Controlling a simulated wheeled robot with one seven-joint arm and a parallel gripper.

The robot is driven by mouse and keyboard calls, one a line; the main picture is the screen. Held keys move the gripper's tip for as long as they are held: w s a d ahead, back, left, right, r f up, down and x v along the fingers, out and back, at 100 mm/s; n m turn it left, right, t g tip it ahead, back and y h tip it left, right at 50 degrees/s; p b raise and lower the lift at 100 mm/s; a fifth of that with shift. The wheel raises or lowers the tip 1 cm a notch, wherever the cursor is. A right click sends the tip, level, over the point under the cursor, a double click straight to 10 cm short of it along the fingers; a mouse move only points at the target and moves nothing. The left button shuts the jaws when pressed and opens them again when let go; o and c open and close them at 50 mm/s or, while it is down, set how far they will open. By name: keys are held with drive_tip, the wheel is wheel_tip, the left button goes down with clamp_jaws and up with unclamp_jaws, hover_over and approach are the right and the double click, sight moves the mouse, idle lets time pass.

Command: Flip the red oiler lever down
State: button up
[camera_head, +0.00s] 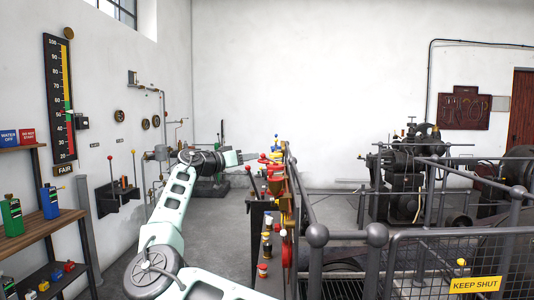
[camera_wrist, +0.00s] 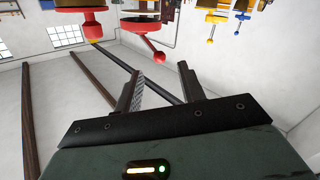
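In the wrist view, a red oiler (camera_wrist: 140,25) hangs at the top of the picture, with a thin lever ending in a red ball (camera_wrist: 159,55). The picture looks tilted or inverted, so I cannot tell the lever's true position. My gripper (camera_wrist: 158,72) is open and empty, its two dark fingers spread below the red ball in the picture. The ball appears between the fingertips' lines but not gripped. In the head view, my gripper (camera_head: 250,157) reaches right toward the row of coloured fittings, near a red part (camera_head: 275,185); which part is the oiler is unclear.
A second red fitting (camera_wrist: 80,25) sits left of the oiler in the wrist view, with yellow (camera_wrist: 213,22) and blue (camera_wrist: 240,14) ones to its right. In the head view, a railing (camera_head: 318,238) and dark machinery (camera_head: 400,185) stand right; a shelf (camera_head: 38,232) stands left.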

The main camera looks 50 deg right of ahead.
sight(269, 159)
drive_tip(key=d+p, duration=0.2)
drive_tip(key=d, duration=0.6)
drive_tip(key=shift+s+d, duration=0.4)
drive_tip(key=shift+s, duration=0.05)
